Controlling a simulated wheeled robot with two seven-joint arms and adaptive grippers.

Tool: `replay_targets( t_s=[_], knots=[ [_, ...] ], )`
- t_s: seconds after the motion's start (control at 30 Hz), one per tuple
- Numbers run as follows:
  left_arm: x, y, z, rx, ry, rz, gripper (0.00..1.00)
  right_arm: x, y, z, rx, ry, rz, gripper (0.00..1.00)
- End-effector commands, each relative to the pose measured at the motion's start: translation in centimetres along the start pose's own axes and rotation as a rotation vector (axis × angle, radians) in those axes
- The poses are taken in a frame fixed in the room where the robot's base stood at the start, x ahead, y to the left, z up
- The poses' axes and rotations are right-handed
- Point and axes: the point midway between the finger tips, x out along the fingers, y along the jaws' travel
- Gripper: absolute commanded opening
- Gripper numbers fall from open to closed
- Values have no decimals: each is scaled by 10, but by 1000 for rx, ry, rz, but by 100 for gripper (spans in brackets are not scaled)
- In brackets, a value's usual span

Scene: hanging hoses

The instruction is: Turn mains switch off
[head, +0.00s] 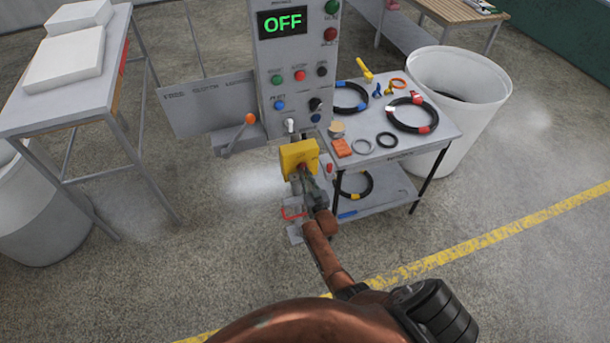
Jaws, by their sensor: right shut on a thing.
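The mains switch is a yellow box (291,155) low on the front of the grey control cabinet (285,65). A small red part shows on its face, mostly hidden by my right gripper (302,172). My right gripper is at the front of the yellow box, shut on the red switch knob; its fingertips are small and partly hidden. I cannot tell the knob's angle. The display (283,22) at the top of the cabinet reads OFF in green. My left gripper is not in view.
A grey table (440,150) with hoses and small parts stands right of the cabinet, beside a white bin (480,110). A lever with an orange knob (250,118) sticks out left of the switch. A table with white blocks (65,60) stands left. Floor in front is clear.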

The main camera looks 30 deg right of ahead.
Motion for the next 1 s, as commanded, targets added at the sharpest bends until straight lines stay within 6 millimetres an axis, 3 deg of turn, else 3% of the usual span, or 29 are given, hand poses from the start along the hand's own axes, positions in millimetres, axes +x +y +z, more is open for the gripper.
replay_targets(
  t_s=[0.3,0.33,0.57,0.87,1.0],
  knots=[
    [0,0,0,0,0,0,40,-1,-1,2,-3,-3,-1,0],
    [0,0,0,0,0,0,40,-1,-1,2,-3,-3,-2,12],
    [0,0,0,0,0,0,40,0,-1,1,-2,-2,-1,28],
    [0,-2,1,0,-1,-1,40,-2,0,0,-1,-1,0,28],
    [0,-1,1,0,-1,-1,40,-14,0,2,-1,-1,0,28]
  ],
)
